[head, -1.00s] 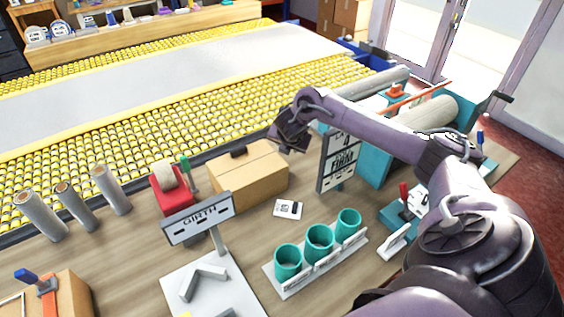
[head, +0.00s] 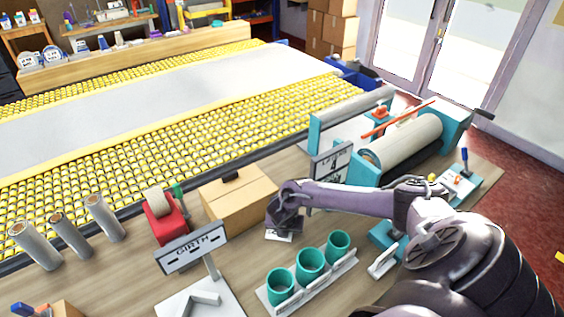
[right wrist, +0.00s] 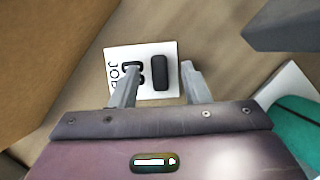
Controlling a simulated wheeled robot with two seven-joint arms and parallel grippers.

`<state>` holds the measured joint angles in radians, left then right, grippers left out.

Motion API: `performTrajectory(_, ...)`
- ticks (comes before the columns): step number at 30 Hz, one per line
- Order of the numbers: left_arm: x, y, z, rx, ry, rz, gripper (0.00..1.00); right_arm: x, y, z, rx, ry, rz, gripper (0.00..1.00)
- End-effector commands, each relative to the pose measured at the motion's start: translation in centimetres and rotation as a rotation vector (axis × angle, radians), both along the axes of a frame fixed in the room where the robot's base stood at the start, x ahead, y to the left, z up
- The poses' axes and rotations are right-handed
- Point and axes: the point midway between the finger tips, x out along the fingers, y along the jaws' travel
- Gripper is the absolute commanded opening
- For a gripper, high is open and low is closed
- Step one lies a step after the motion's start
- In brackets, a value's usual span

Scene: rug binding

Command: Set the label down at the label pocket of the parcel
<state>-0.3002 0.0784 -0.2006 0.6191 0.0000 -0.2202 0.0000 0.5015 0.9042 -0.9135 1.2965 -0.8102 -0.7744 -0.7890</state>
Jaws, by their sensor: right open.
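The label (head: 279,238) is a white card lying on the bench just right of the cardboard parcel (head: 243,208). In the right wrist view the label (right wrist: 120,60) shows black print reading "JOB" and a raised black grip piece (right wrist: 160,72). My right gripper (head: 284,222) hangs above the label and partly hides it. In the right wrist view my right gripper (right wrist: 161,72) is open, its fingertips on either side of the black piece, not visibly closed on it. A small black item (head: 231,176) sits on the parcel's top; I cannot make out the label pocket. My left gripper is out of view.
A GIRTH sign (head: 190,250) stands front left, and a rack of teal cups (head: 311,263) stands in front of the label. A red tape dispenser (head: 165,222) is left of the parcel. Another sign (head: 330,161) and a roller machine (head: 405,145) stand behind right.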

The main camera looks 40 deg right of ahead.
Motion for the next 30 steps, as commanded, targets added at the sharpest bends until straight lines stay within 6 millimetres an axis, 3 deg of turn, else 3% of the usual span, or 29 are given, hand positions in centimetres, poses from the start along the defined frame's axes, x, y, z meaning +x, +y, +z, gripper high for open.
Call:
performTrajectory(8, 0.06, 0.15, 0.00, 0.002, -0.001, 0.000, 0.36, 0.13, -0.08, -0.28, 0.000, -0.001, 0.000, 0.41)
performTrajectory(17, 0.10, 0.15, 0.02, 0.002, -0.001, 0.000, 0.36, 0.10, -0.10, -0.27, 0.000, -0.001, 0.000, 0.01)
performTrajectory(30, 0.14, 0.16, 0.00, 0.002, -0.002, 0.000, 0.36, 0.12, -0.14, 0.42, 0.000, -0.001, 0.000, 0.00)
